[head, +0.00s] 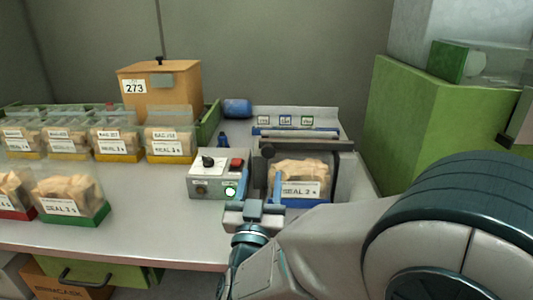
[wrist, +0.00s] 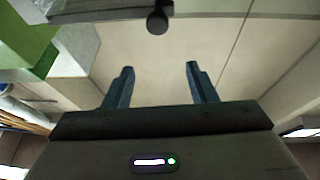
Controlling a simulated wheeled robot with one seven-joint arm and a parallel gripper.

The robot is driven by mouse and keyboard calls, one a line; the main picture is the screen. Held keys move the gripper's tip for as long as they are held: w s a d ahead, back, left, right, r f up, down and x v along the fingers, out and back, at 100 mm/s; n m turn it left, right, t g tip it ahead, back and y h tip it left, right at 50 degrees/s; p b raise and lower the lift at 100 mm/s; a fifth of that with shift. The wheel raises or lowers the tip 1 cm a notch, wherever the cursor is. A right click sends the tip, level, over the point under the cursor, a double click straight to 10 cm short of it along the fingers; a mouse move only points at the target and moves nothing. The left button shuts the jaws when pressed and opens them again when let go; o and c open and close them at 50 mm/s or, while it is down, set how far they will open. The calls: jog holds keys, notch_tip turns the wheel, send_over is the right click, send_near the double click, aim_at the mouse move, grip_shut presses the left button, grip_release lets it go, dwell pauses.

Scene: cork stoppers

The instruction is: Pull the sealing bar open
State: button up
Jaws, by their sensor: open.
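The sealer (head: 345,185) stands on the bench right of centre, with a dark bar (head: 318,144) across it. A round black knob (head: 267,151) sits at the bar's left end; the knob also shows at the top of the wrist view (wrist: 157,21), just under a dark bar edge (wrist: 215,8). A clear bag with pale contents, labelled "SEAL 3" (head: 300,188), sits in the sealer on a blue base. My gripper (head: 260,182) is open and empty at the sealer's front left. In the wrist view the knob lies beyond and between my fingertips (wrist: 158,68), apart from them.
A control box (head: 208,190) with a black dial, a red button and a lit green button stands close left of my gripper. Filled bags (head: 68,198) and a wooden box marked 273 (head: 150,100) stand further left. A green block (head: 420,140) rises at right.

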aim_at(267, 155)
jog(key=w, duration=0.6)
jog(key=w+d, duration=0.1)
jog(key=w, duration=0.2)
jog(key=shift+d+b, duration=0.1)
jog(key=shift+b, duration=0.25)
jog(key=shift+w+r, duration=0.2)
jog(key=shift+w, duration=0.2)
jog(key=shift+c, duration=0.3)
grip_shut()
